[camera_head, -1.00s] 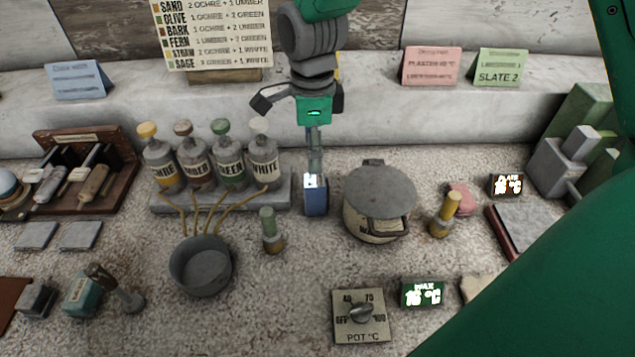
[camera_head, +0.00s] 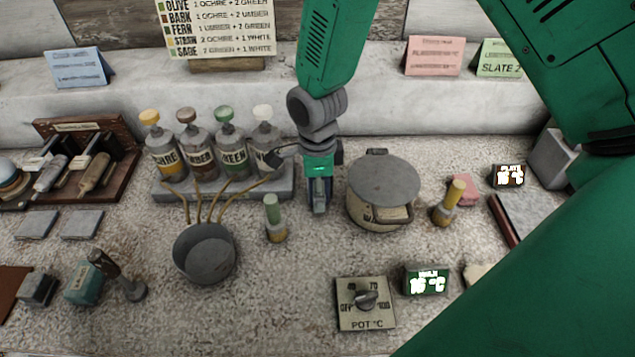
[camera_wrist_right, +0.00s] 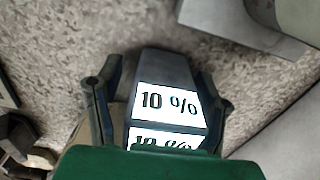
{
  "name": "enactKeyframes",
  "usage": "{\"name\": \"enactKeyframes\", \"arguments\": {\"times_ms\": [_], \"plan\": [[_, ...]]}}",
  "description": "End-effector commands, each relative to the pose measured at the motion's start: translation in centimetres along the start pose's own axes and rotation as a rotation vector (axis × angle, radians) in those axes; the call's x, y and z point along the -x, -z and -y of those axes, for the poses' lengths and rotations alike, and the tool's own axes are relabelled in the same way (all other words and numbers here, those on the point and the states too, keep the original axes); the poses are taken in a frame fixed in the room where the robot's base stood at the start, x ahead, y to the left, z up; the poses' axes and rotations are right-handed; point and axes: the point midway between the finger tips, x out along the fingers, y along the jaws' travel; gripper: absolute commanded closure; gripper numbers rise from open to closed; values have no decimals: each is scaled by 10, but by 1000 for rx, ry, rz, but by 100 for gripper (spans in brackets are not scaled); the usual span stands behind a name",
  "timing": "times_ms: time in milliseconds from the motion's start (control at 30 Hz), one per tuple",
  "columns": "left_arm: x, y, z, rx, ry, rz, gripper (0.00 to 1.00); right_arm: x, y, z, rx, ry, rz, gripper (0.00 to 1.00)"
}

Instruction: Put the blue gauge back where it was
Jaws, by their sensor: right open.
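The blue gauge (camera_head: 320,203) stands on the speckled worktop between the paint bottles and the lidded pot. In the head view my right gripper (camera_head: 318,178) is low over it and hides most of it. In the right wrist view the gauge (camera_wrist_right: 168,68) has a white display reading 10 %. The fingers of my right gripper (camera_wrist_right: 157,98) are spread on either side of it, open, with the gauge between them. Whether a finger touches it I cannot tell. My left gripper is not in view.
The lidded pot (camera_head: 383,188) is close to the right of the gauge. The bottle rack (camera_head: 225,190) is close to the left. A green-topped shaker (camera_head: 274,218) and a grey bowl (camera_head: 205,254) are nearer. A dial plate (camera_head: 365,303) lies in front; the worktop between is clear.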

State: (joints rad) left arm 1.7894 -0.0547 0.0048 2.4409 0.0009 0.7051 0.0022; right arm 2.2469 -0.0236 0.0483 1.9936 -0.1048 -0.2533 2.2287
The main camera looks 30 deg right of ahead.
Motion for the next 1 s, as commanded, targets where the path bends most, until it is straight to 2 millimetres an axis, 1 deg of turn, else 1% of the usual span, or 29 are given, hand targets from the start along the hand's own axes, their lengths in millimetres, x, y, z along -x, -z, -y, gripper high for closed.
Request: {"name": "enactKeyframes", "arguments": {"times_ms": [233,267,300,367,400,433,467,500,667,767,867,1000], "plan": [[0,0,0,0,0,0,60,-3,3,2,-2,0,5,38],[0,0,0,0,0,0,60,-3,4,2,-2,-1,5,45],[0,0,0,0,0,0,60,-3,4,2,-2,-1,6,59],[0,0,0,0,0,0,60,-3,4,2,-2,-1,6,80],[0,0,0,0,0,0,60,-3,4,2,-2,-1,5,94],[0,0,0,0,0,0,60,-3,4,2,-2,-1,5,97],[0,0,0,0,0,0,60,-3,3,2,-2,-1,4,97],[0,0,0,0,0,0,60,-3,3,2,-2,-1,3,100],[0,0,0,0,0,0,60,-3,2,2,-2,-2,2,100],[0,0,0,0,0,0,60,1,2,2,-1,-2,2,100],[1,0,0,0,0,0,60,15,2,2,-2,2,4,100],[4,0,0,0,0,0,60,45,2,2,-2,4,5,100]]}}
